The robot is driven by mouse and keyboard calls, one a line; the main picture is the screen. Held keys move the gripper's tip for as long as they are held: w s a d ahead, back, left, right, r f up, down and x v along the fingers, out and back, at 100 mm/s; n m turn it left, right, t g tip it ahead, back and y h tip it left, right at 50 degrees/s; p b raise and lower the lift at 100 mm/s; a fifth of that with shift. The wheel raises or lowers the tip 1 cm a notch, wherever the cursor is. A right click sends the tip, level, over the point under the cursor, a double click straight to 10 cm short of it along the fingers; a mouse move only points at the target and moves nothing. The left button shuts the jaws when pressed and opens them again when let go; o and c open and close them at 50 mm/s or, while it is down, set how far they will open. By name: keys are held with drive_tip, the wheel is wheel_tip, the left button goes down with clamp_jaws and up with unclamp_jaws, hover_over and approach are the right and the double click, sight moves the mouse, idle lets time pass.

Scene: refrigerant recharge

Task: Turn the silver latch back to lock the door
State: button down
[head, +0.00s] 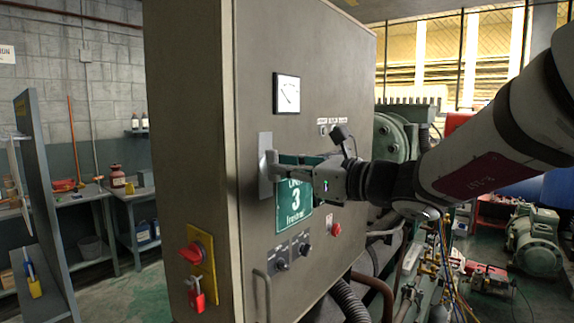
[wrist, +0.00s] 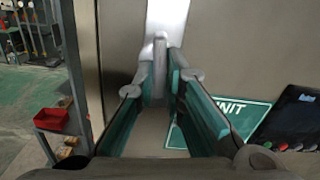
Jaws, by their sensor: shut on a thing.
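The silver latch (head: 265,166) sits on the front of the grey cabinet door (head: 330,70), near its left edge and left of the green unit sign (head: 295,200). In the wrist view the latch handle (wrist: 160,50) stands upright between my fingertips, below its pale backplate (wrist: 168,14). My gripper (head: 279,178) reaches in from the right and is shut on the latch handle. The wrist view shows its two fingers (wrist: 160,82) on either side of the handle. The door looks flush with the cabinet. The gripper hides part of the latch and sign.
A red rotary switch on a yellow plate (head: 202,257) and a red padlock (head: 196,293) are on the cabinet's left side. A gauge (head: 287,93), knobs (head: 283,264) and a grab handle (head: 262,295) are on its front. Pipes and machinery stand to the right.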

drive_tip(key=c, duration=1.8)
unclamp_jaws()
drive_tip(key=shift+m, duration=0.3)
drive_tip(key=shift+o, duration=0.2)
drive_tip(key=p+v, duration=0.2)
drive_tip(key=v, duration=0.7)
